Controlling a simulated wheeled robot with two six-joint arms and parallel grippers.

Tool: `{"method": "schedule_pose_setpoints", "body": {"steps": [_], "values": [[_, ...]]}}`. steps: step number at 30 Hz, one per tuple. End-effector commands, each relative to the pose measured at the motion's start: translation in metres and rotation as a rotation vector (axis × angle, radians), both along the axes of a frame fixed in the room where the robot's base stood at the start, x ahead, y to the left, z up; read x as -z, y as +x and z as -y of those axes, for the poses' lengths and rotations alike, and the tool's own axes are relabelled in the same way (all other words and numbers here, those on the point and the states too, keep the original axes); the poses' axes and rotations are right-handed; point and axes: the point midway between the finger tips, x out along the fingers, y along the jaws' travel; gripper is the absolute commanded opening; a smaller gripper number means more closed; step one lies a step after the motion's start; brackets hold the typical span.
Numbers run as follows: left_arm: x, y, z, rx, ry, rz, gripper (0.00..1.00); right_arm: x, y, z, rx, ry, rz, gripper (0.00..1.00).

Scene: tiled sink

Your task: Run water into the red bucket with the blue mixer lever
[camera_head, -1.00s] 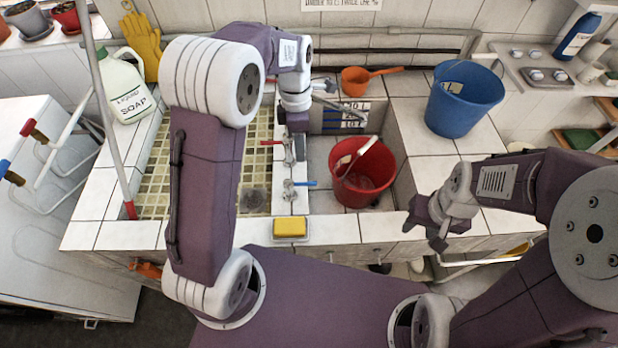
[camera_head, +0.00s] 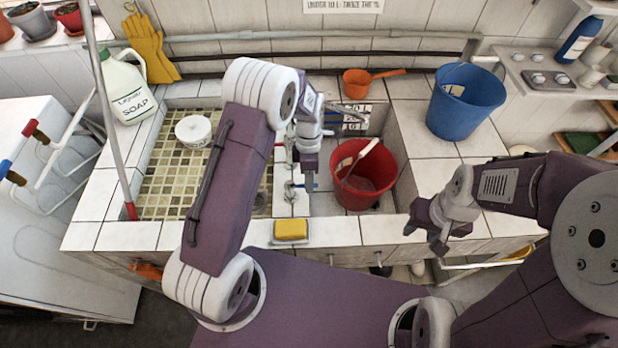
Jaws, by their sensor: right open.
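The red bucket (camera_head: 350,192) stands upright in the right basin, its handle with a white grip lying across its mouth. Whether it holds water is hard to tell. The blue mixer lever (camera_head: 312,184) is low on the tiled divider, left of the bucket and partly hidden. My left gripper (camera_head: 309,172) points down just above the blue lever; contact cannot be told. Its fingers are too small and edge-on to show whether they are open. The spout (camera_head: 340,104) reaches right from behind my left wrist. My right gripper (camera_head: 428,232) is open and empty, right of the bucket near the counter's front.
A blue bucket (camera_head: 466,105) stands on the right counter. An orange dipper (camera_head: 356,84) lies behind the basin. A yellow sponge (camera_head: 290,230) sits at the front edge.

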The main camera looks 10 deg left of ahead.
Motion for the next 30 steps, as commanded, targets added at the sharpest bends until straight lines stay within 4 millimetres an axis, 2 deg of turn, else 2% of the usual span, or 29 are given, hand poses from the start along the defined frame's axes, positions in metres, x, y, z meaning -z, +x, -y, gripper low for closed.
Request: {"method": "schedule_pose_setpoints", "body": {"steps": [6,7,10,30], "values": [[0.0009,0.0000,0.0001,0.000,0.000,0.001,0.34,0.0001,0.0000,0.0000,0.000,0.000,0.000,0.41],[0.0009,0.0000,0.0001,0.000,0.000,0.001,0.29,0.0001,0.0000,0.0000,0.000,0.000,0.000,0.41],[0.0008,0.0000,0.0000,0.000,0.000,0.001,0.01,0.0001,0.0000,0.0000,0.000,0.000,0.000,0.41],[0.0002,0.0002,-0.0003,0.000,0.000,0.001,0.00,-0.0001,0.0000,0.0000,0.000,0.000,0.000,0.41]]}}
